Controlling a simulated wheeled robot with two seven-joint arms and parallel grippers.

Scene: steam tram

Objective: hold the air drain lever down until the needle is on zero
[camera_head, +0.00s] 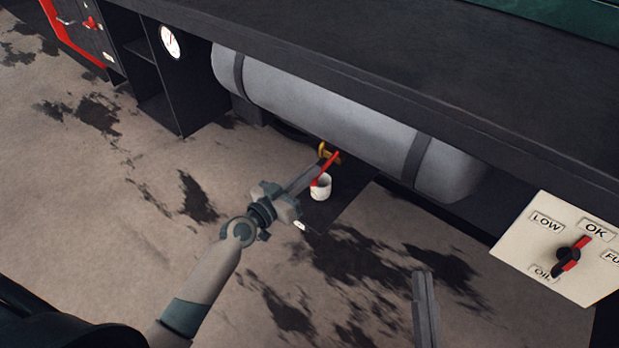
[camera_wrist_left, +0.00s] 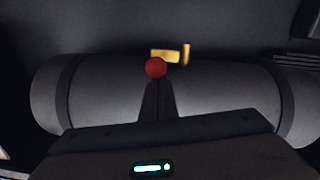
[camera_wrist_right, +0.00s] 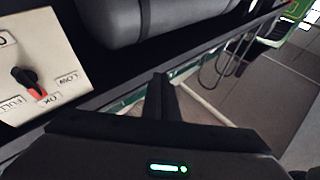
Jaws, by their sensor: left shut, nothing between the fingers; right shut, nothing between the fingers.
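The air drain lever (camera_head: 328,164) is a red handle on a brass valve (camera_head: 329,152) under the grey air tank (camera_head: 330,110). In the left wrist view its red ball end (camera_wrist_left: 155,68) is just past my fingertips, with the brass fitting (camera_wrist_left: 168,56) behind. My left gripper (camera_head: 318,168) is shut and empty, its tips at the lever; I cannot tell whether they touch. The round white gauge (camera_head: 170,41) is at upper left; its needle is too small to read against zero. My right gripper (camera_head: 424,275) is shut and empty, low at right, apart from everything.
A white cup (camera_head: 321,188) stands below the lever on a dark plate. A cream panel (camera_head: 530,255) with a red and black knob (camera_head: 569,257) is at right; it also shows in the right wrist view (camera_wrist_right: 55,55). A dark running board overhangs the tank. Stained floor is open in front.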

